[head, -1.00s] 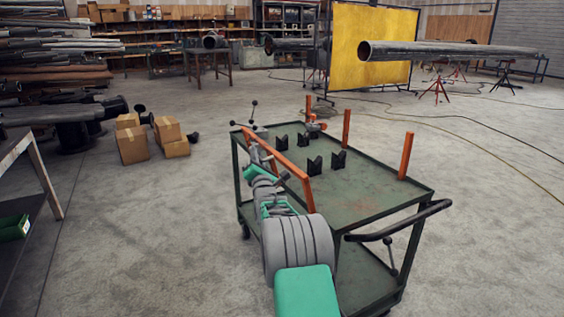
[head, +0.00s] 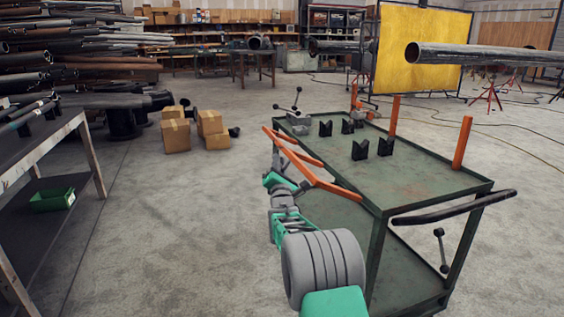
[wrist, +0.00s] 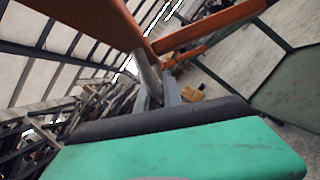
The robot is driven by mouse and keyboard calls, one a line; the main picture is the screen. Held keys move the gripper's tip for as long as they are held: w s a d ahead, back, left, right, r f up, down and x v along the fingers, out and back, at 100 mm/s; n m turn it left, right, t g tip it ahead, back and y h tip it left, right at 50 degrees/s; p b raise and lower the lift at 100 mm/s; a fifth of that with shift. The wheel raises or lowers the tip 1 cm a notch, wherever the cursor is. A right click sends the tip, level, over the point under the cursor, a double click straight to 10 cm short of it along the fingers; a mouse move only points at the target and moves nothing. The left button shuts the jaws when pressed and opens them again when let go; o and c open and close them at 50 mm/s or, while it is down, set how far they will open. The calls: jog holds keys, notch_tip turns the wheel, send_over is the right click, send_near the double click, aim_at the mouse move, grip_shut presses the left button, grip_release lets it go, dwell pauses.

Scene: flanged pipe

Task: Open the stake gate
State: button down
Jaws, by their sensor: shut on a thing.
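The orange stake gate (head: 340,188) is along the left side of the green cart (head: 440,180). It leans outward, with its outer rail out past the cart's left edge and its end bars running back to that edge. My gripper (head: 281,157) is at this outer rail, and the arm partly hides it. In the wrist view the grey fingers (wrist: 157,72) are closed around the orange rail (wrist: 95,22), and a second orange bar (wrist: 210,26) runs off to the right.
Orange posts (head: 463,142) and black V-blocks (head: 360,149) stand on the cart top. A lever with black knobs (head: 297,104) is at its far left corner. Cardboard boxes (head: 176,136) lie on the floor beyond. A workbench (head: 92,152) stands left; open floor lies between.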

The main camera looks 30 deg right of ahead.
jog(key=shift+a+f, duration=0.15)
jog(key=shift+f, duration=0.15)
jog(key=c, duration=1.5)
grip_release()
